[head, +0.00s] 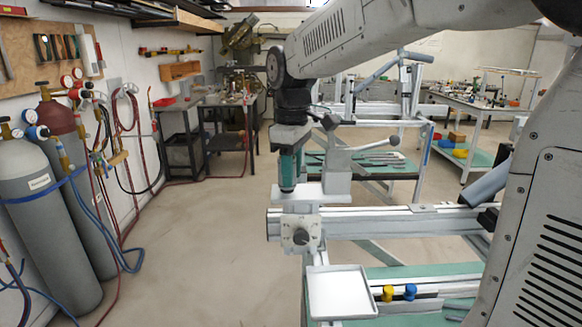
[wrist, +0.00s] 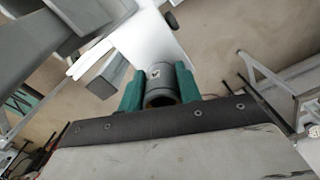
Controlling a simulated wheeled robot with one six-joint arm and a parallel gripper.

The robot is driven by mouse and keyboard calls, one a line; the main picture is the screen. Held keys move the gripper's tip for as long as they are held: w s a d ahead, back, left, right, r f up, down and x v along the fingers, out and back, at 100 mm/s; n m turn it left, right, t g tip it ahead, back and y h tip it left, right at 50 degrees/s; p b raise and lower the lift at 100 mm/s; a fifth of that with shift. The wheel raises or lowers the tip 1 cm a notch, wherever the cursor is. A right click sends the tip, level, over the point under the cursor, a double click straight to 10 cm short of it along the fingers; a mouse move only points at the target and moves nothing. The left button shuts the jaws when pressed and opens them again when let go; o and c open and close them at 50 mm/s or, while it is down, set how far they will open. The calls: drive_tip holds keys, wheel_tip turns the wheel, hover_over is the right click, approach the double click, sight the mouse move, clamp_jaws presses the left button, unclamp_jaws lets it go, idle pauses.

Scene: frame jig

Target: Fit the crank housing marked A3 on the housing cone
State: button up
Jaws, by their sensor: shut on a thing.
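My gripper (head: 288,172) points down over the left end of the jig's pale plate (head: 313,192). Its green fingers also show in the wrist view (wrist: 158,72), shut on a grey tubular part, which I take to be the crank housing (wrist: 162,88). An open round end of the housing faces the camera. A small pale mark shows on its side, too small to read. In the head view the fingers mostly hide the housing. I cannot make out the housing cone in either view, nor tell whether the housing touches anything below it.
A grey block (head: 337,180) with a ball-ended lever (head: 394,141) stands close right of my gripper. A rail (head: 390,222) with a round knob (head: 301,236) runs below. Gas cylinders (head: 45,205) stand left.

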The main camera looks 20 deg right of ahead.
drive_tip(key=shift+f, duration=0.55)
drive_tip(key=o, duration=1.1)
wheel_tip(320, 180, up, 8)
drive_tip(key=shift+f, duration=0.1)
